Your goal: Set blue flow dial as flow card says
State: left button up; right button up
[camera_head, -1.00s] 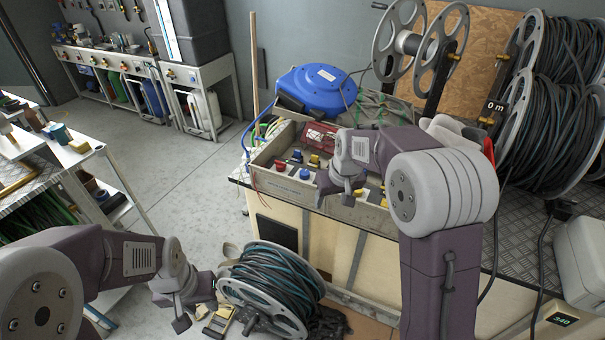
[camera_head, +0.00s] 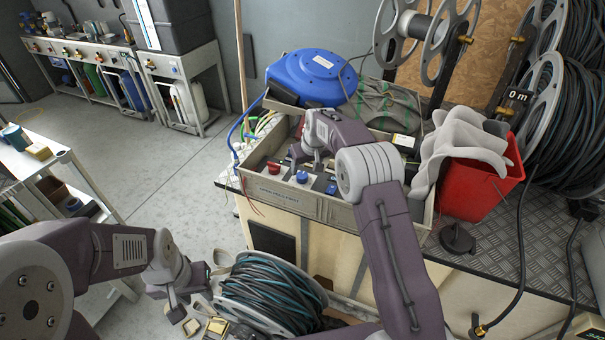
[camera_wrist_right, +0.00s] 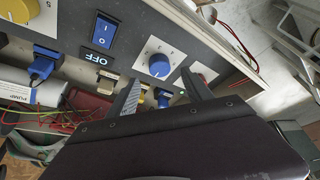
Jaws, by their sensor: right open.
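A blue knob (camera_head: 302,177) also shows on the control box (camera_head: 335,207) in the head view. My right gripper (camera_wrist_right: 163,92) is open, with its two fingers apart below the dial in that view and nothing between them. In the head view my right gripper (camera_head: 302,158) is low over the box, close to the knobs. My left gripper (camera_head: 186,292) appears open and empty beside the hose coil. I cannot make out a readable flow card.
A red knob (camera_head: 273,168) stands close to the blue one. A blue rocker switch (camera_wrist_right: 103,35) with an OFF label and a yellow knob (camera_wrist_right: 20,9) share the panel. A red bin (camera_head: 480,188) and hose reels stand right. A hose coil (camera_head: 268,294) lies below the bench.

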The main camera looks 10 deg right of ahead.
aim_at(302, 175)
jog(key=x, duration=0.5)
jog(key=shift+w+f, duration=0.25)
jog(key=shift+f, duration=0.2)
jog(key=shift+w+f, duration=0.1)
jog(key=shift+f, duration=0.05)
grip_shut()
